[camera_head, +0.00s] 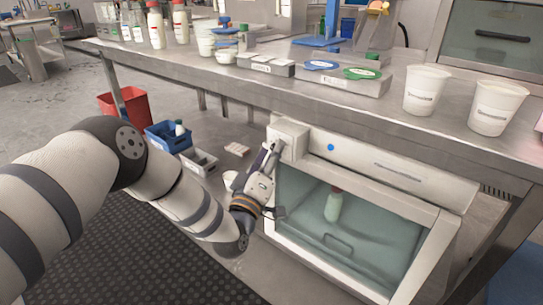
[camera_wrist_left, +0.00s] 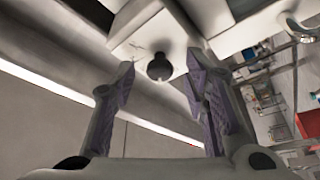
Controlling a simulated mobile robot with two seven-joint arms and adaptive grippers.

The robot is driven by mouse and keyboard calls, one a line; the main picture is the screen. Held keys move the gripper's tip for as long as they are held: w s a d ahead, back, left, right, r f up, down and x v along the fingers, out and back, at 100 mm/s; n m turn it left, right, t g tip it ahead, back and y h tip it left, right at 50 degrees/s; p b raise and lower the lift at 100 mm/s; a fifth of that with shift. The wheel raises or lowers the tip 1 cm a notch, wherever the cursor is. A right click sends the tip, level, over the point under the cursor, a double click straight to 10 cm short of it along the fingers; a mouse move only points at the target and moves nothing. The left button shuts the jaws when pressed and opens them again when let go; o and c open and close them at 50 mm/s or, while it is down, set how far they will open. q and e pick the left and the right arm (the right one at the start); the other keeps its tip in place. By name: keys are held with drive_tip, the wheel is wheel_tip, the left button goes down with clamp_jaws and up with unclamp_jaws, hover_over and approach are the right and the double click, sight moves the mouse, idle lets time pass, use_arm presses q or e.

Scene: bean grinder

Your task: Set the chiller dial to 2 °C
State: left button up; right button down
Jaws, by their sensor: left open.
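The chiller (camera_head: 437,190) stands under the steel bench, with a white front panel, a glass door and a blue dot on the panel. A white box (camera_head: 290,138) sits at its upper left corner. In the left wrist view, a dark round dial (camera_wrist_left: 160,66) sticks out from the white box (camera_wrist_left: 150,38). My left gripper (camera_head: 268,158) is at this box, its purple-padded fingers open. In the wrist view the gripper (camera_wrist_left: 163,85) has the dial between its fingertips, slightly ahead; I cannot tell if they touch it. The dial's scale is not readable. My right gripper is not in view.
A capped bottle (camera_head: 333,206) stands inside the chiller behind the glass. The bench (camera_head: 245,85) overhangs above and carries white buckets (camera_head: 426,88), bottles and tubs.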

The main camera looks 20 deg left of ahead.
use_arm(q)
clamp_jaws()
drive_tip(key=shift+m, duration=0.5)
drive_tip(key=m+g+h, duration=0.2)
drive_tip(key=m+h, duration=0.2)
drive_tip(key=m, duration=0.6)
drive_tip(key=a+m+g+h+p, duration=0.1)
drive_tip(key=m+h, duration=0.3)
drive_tip(key=m, duration=0.6)
drive_tip(key=m+g+h+p, duration=0.1)
drive_tip(key=m+g+h, duration=0.2)
drive_tip(key=m, duration=0.8)
drive_tip(key=shift+w+a+r+h, duration=0.1)
drive_tip(key=shift+w+a+h, duration=0.15)
drive_tip(key=shift+h, duration=0.25)
drive_tip(key=shift+m, duration=0.4)
unclamp_jaws()
